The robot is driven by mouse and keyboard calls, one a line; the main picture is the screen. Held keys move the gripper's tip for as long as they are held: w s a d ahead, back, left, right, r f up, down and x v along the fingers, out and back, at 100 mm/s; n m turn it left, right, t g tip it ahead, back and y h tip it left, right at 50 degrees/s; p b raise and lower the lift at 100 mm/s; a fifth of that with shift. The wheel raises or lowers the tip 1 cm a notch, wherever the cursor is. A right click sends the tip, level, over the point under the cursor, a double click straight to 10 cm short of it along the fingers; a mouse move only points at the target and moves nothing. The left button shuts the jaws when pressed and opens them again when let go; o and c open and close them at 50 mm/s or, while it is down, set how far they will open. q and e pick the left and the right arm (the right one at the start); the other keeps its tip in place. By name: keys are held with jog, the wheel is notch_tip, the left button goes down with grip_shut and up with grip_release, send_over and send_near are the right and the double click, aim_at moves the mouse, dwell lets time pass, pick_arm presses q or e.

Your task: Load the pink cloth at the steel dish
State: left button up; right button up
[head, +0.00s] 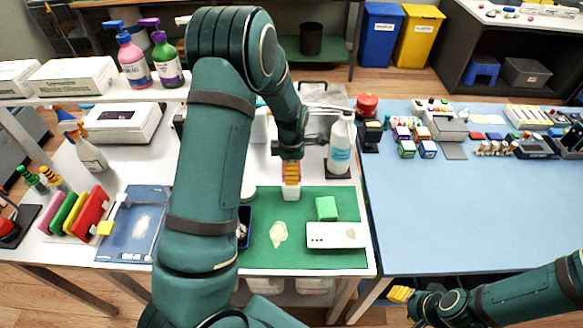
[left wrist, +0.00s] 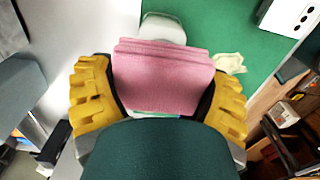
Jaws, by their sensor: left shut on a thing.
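In the left wrist view a folded pink cloth (left wrist: 160,75) sits between the yellow fingers of my left gripper (left wrist: 158,100), which is shut on it. In the head view the left gripper (head: 291,175) points down over the back edge of the green mat. The cloth cannot be made out there. A pale rounded object (left wrist: 163,27) shows just beyond the cloth in the left wrist view; I cannot tell whether it is the steel dish. I cannot pick out the dish for sure in the head view. My right gripper (head: 400,294) is low at the front right, away from these things.
A white pump bottle (head: 341,145) stands behind. Coloured pads (head: 90,213) stand at the left. The blue table (head: 460,220) is mostly clear in front.

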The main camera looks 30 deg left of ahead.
pick_arm(q)
jog(key=shift+f+b, duration=0.45)
jog(key=shift+f, duration=0.25)
dwell(0.6)
dwell(0.5)
jog(key=shift+r+p, duration=2.8)
jog(key=shift+r, duration=0.75)
jog(key=shift+d, duration=0.1)
jog(key=shift+s+d+f+m, duration=0.1)
jog(key=shift+d+f+m, duration=0.15)
jog(key=shift+m, duration=0.25)
jog(key=s+d+f+m+b, duration=0.1)
jog(key=s+d+m+b, duration=0.1)
jog(key=d+m, duration=0.2)
jog(key=s+d+f+m+b, duration=0.2)
jog(key=d+m+b, duration=0.1)
jog(key=m, duration=0.7)
jog(key=s+d+f+m+b, duration=0.2)
jog(key=d+m, duration=0.3)
jog(key=m, duration=0.2)
jog(key=shift+s+d+f+m, duration=0.15)
jog(key=shift+s+d+m, duration=0.15)
jog(key=shift+s, duration=0.1)
jog(key=shift+s+d+f+m+b, duration=0.1)
jog(key=shift+s+d+m+b, duration=0.35)
jog(key=shift+m, duration=0.55)
